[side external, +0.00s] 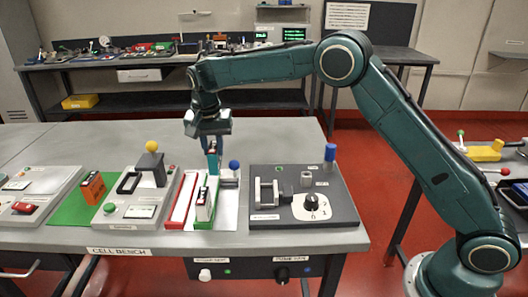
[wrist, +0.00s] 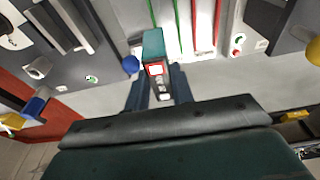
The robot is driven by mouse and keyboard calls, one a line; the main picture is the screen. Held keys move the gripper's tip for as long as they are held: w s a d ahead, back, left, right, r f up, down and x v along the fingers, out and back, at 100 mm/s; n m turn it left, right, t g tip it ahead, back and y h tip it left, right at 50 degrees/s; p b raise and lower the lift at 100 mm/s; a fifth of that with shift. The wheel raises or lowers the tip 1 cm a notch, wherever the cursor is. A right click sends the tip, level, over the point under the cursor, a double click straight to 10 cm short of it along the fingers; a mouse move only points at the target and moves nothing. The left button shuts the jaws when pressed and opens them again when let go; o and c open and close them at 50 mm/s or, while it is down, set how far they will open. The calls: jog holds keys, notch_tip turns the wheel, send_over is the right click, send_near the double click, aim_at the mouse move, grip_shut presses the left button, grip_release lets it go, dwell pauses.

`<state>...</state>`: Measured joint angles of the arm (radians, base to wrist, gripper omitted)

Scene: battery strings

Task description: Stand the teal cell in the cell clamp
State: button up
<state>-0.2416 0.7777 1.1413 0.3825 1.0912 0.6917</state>
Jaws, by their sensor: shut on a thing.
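The teal cell (side external: 213,163) is upright between the fingers of my gripper (side external: 211,146), held above the bench near the red and green rails. In the wrist view the teal cell (wrist: 153,43) has a red and white label on a dark part, and the fingers of my gripper (wrist: 158,90) lie on either side of it. A grey fixture with upright plates (side external: 267,193) on the dark panel looks like the cell clamp; its plates also show in the wrist view (wrist: 62,25). The cell is apart from this fixture, to its left in the side view.
A blue-ball lever (side external: 234,165) stands close to the held cell. The dark panel (side external: 345,215) also carries a numbered dial and a blue-topped post (side external: 330,153). A dark cell (side external: 203,205) stands by the green rail. An orange cell (side external: 92,188) stands on a green mat (side external: 75,210).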

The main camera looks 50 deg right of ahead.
jog(key=d+r, duration=0.1)
jog(key=s+d+r, duration=0.2)
jog(key=d, duration=0.1)
jog(key=shift+d, duration=0.1)
jog(key=s+d+r, duration=0.1)
jog(key=s, duration=1.1)
jog(key=shift+s+d, duration=0.15)
jog(key=shift+s, duration=0.15)
jog(key=shift+f, duration=0.2)
jog(key=shift+f, duration=4.05)
jog(key=shift+f, duration=0.3)
jog(key=o, duration=1.1)
jog(key=shift+c, duration=0.2)
